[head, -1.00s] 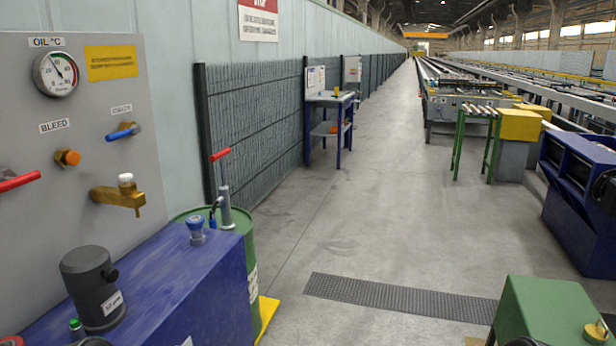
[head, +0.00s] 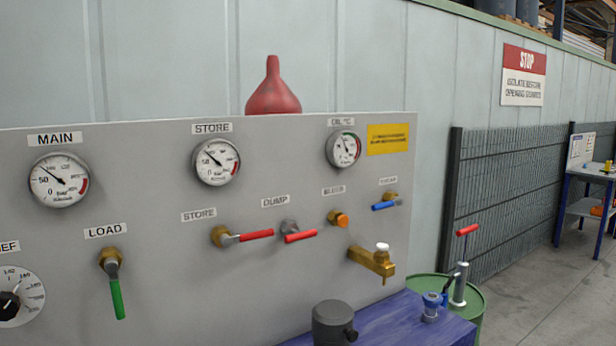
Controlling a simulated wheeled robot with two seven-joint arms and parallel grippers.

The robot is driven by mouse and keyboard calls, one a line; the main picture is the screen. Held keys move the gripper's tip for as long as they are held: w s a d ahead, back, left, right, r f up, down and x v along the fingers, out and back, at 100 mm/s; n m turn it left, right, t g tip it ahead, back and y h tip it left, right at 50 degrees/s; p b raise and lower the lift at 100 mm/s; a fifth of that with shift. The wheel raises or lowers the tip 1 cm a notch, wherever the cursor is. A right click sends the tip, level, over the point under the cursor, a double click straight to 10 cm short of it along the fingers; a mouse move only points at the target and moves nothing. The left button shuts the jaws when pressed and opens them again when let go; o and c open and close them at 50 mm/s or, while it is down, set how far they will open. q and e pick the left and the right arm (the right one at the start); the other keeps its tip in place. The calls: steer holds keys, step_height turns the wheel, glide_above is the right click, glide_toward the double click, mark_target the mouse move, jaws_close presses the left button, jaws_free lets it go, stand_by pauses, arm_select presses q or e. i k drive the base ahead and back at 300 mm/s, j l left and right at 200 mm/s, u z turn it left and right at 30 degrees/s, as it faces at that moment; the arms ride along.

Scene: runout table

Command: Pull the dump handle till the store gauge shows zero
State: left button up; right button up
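The store gauge (head: 216,162) is a round white dial with a red arc, under a STORE label on the grey panel (head: 150,265). Its needle points up and left, a little past the 50 mark, well away from 0. The dump handle (head: 300,237) is a short red lever on a grey fitting, just below the DUMP label (head: 275,201). It lies nearly level, pointing right. Close to its left is the red-handled store valve (head: 255,235) on a brass body, also nearly level. Neither of my grippers is in view.
The panel also bears a main gauge (head: 59,180), a green load handle (head: 117,298), an orange knob (head: 341,220), a blue lever (head: 386,205) and a brass tap (head: 372,262). A dark motor (head: 333,323) stands below right. A red funnel (head: 273,88) shows above the panel.

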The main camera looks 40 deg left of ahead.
mark_target(296, 236)
steer(key=u, duration=1.85)
